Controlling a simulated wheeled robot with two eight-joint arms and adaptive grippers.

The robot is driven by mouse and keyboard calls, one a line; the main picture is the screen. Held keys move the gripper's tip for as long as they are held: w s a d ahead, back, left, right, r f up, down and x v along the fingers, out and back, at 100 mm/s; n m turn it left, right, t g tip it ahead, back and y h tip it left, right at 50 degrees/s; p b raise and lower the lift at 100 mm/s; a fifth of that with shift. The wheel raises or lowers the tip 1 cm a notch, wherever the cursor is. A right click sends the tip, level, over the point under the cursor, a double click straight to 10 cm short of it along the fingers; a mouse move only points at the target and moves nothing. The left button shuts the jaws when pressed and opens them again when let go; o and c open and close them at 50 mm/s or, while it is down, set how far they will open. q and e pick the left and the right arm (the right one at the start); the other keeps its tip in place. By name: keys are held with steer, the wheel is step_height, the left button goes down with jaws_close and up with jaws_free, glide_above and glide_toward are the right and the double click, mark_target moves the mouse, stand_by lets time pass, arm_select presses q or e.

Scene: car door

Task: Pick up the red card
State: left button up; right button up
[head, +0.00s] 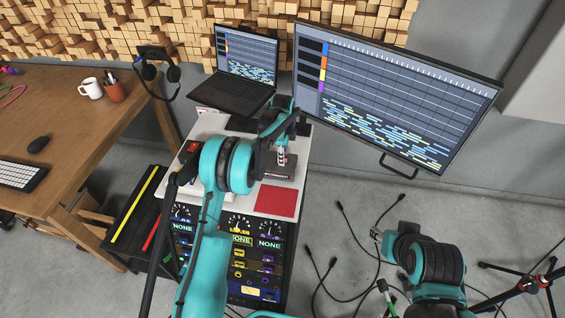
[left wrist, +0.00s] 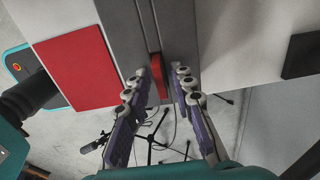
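A flat red square (head: 275,201) lies on the front right corner of the cabinet top; it shows large at left in the left wrist view (left wrist: 76,70). A narrow red piece (left wrist: 157,76), seen nearly edge-on, stands beside a grey slotted surface. I cannot tell for sure which of the two is the red card. My left gripper (left wrist: 160,78) is open, its fingers on either side of the narrow red piece with small gaps. In the head view my left arm largely hides that spot. My right arm (head: 430,262) is at lower right; its fingers are not clear.
The cabinet top (head: 240,203) also holds a laptop (head: 238,92) at the back. A large monitor (head: 390,95) stands behind to the right. A wooden desk (head: 85,130) is at left. Cables (head: 345,235) and tripod legs (head: 530,285) lie on the floor at right.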

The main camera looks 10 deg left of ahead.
arm_select(q)
jaws_close()
steer(key=shift+r, duration=0.1)
